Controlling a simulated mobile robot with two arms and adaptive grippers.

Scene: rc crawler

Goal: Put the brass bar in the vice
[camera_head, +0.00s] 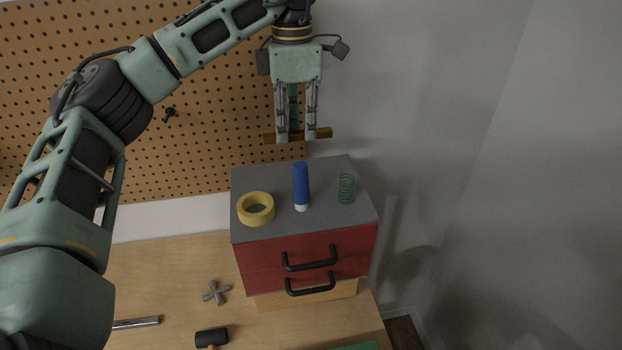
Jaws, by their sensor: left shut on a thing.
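My left gripper (296,137) hangs fingers down in front of the pegboard, above the back edge of the red cabinet. It is shut on the brass bar (323,133), a brownish-gold bar lying about level across the fingers and sticking out on both sides. The middle of the bar is hidden behind the fingers. The vice is not in view. My right gripper is not in view.
A red drawer cabinet (309,262) with a grey top carries a yellow tape roll (246,216), a blue marker (300,183) and a green spring (346,188). On the wooden bench (165,273) lie a grey cross-shaped part (216,293), a black-headed mallet (211,337) and a metal rod (137,322).

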